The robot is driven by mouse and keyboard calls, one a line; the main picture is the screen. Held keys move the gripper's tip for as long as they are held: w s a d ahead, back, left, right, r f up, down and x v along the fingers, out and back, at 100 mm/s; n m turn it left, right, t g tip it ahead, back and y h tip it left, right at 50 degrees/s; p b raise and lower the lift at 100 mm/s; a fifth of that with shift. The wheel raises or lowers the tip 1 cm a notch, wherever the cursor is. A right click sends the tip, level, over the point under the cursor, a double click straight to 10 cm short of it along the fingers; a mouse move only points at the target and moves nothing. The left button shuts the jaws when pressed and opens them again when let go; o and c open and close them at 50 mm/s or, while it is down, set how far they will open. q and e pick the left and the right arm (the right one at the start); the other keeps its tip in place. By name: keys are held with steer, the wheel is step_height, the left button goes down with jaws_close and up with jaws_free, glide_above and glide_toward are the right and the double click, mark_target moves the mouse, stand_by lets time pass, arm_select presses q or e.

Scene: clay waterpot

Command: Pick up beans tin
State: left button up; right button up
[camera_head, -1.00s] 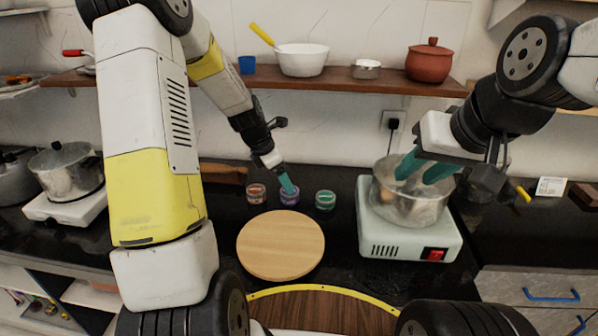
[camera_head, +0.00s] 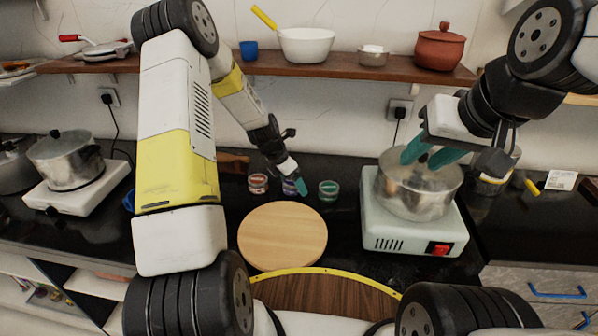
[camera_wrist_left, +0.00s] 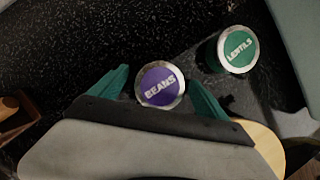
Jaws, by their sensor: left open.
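The beans tin (camera_head: 289,186), a small glass-like tin with a purple lid, stands on the dark counter in the middle of a row of tins. Its lid reading BEANS (camera_wrist_left: 160,84) shows fully in the left wrist view. My left gripper (camera_head: 299,186) is open at the beans tin, partly covering it in the head view. In the left wrist view its two green fingers (camera_wrist_left: 158,80) lie on either side of the lid, with a gap on the right; I cannot tell whether either touches. My right gripper (camera_head: 430,156) is open above the steel pot.
The lentils tin (camera_head: 328,191), green-lidded, stands close on the right, and a red-lidded tin (camera_head: 258,184) on the left. A round wooden board (camera_head: 283,236) lies in front. The steel pot (camera_head: 418,193) sits on a hotplate (camera_head: 400,239) at right. A shelf (camera_head: 335,72) runs above.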

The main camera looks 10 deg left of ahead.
arm_select(q)
steer(key=c, duration=1.7)
